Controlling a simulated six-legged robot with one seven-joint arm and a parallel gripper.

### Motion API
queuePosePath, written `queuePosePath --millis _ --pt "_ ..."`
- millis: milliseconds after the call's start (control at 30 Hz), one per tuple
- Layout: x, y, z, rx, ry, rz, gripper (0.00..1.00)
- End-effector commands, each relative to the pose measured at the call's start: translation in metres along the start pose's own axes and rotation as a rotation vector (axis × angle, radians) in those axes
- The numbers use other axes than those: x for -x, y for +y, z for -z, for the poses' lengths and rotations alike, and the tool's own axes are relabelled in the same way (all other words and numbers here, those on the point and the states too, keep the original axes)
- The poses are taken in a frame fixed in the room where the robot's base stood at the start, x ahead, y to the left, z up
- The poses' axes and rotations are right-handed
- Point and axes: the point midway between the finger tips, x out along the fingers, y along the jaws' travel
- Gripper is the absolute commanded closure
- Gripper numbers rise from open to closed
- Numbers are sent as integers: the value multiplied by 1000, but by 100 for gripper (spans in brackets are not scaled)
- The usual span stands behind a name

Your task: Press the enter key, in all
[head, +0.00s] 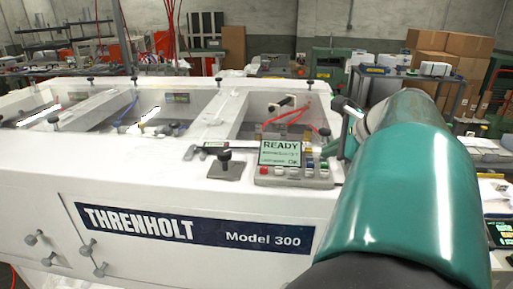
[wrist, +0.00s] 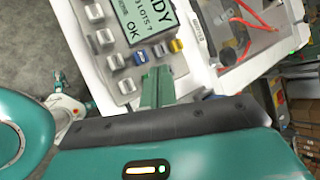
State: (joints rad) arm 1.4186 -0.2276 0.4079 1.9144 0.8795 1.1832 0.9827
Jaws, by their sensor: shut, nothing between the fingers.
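The control panel (head: 292,182) sits on top of the white machine in the head view, with a lit display (head: 281,153) reading READY and OK. No key label is legible, so I cannot tell which is enter. My gripper (wrist: 156,74) is shut and empty, its green fingers over the panel's edge beside the keys. Whether the fingertips touch a key is unclear. In the head view my arm largely hides the gripper.
Cardboard boxes (head: 450,55) are stacked at the back right. The grey floor (wrist: 35,45) shows beyond the machine's edge in the wrist view.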

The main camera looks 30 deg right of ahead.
Motion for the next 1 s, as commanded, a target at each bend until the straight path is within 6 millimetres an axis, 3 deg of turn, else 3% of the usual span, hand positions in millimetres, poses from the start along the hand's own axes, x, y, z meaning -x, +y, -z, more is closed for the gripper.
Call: queuePosePath --millis 1000 --pt "-6 4 4 0 0 0 100"
